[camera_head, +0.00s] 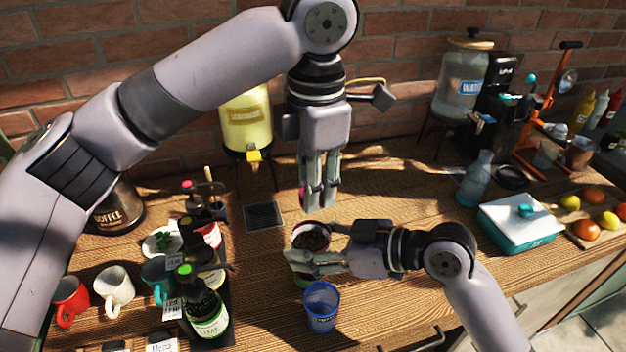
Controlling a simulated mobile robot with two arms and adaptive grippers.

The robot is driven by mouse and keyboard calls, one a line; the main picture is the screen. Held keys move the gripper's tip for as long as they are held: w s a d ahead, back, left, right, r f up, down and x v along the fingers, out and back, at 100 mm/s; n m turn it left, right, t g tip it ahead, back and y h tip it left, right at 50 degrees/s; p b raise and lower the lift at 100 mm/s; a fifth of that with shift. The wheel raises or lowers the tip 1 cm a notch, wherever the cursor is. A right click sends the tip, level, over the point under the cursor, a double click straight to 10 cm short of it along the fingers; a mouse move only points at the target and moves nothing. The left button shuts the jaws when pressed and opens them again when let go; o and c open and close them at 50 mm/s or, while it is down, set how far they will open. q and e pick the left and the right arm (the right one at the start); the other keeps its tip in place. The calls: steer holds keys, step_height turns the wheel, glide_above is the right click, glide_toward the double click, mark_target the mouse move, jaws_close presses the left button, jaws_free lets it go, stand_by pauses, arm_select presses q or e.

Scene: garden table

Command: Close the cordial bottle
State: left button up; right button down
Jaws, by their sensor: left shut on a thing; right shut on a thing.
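My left gripper (318,200) points straight down, shut on a small magenta thing that looks like a cap (302,199), mostly hidden by the fingers. Just below it in the picture stands a round container with a dark, open-looking top (311,237), which I take to be the cordial bottle. My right gripper (296,262) reaches in from the right and is shut on this container, its fingers across the near side. A bit of green shows under the fingers. The cap is apart from the container's rim. The container's lower body is mostly hidden.
A blue cup (321,305) stands close in front of my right gripper. A lime bottle (207,312) and other capped bottles stand to the left, beside several mugs (115,290). A lemonade dispenser (246,122) is behind. A teal-and-white box (517,225) and fruit tray are right.

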arm_select(q)
steer(key=shift+a, duration=0.1)
steer(key=o, duration=0.7)
steer(key=shift+s+r, duration=0.1)
steer(key=shift+r, duration=2.2)
steer(key=shift+c, duration=0.3)
